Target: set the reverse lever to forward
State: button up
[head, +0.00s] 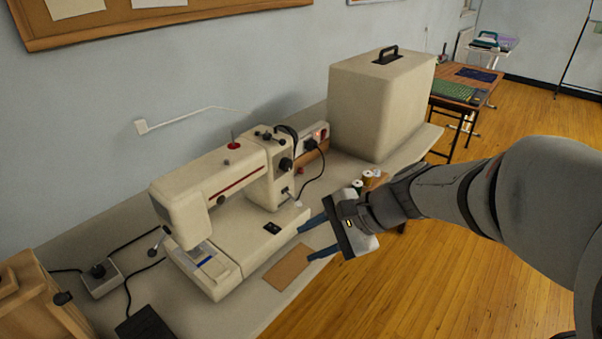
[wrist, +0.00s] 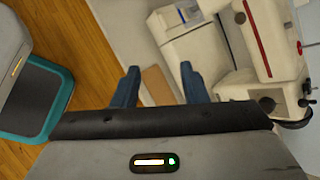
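A cream sewing machine (head: 215,186) with a red stripe stands on the table against the wall; it also shows at the upper right of the wrist view (wrist: 262,40). A large dark dial (head: 286,164) is on its pillar. A small dark control (head: 285,191) sits below the dial, possibly the reverse lever; its setting is too small to read. My gripper (head: 304,244) has two blue fingers, apart with nothing between them. It is over the table's front edge, to the right of the machine's bed and clear of it. The open fingers also show in the wrist view (wrist: 160,68).
A cream case (head: 378,105) with a black handle stands behind right. Thread spools (head: 358,186) stand near my wrist. A brown card (head: 288,266) lies below the fingers. A foot pedal (head: 145,326), a socket box (head: 100,276) and cords lie at left. A power strip (head: 312,143) is behind the machine.

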jog(key=w+a+f+m+t+y+b, duration=0.3)
jog(key=w+f+m+t+y+b, duration=0.1)
jog(key=w+f+m+b, duration=0.6)
jog(key=m+t+b, duration=0.4)
jog(key=m+t, duration=0.3)
jog(key=m, duration=0.2)
send_near(298, 202)
jog(key=x, duration=0.2)
jog(key=shift+w+a+f, duration=0.25)
jog(key=shift+w+f, duration=0.25)
jog(key=shift+f, duration=0.05)
jog(key=b+x, duration=0.1)
jog(key=x, duration=0.6)
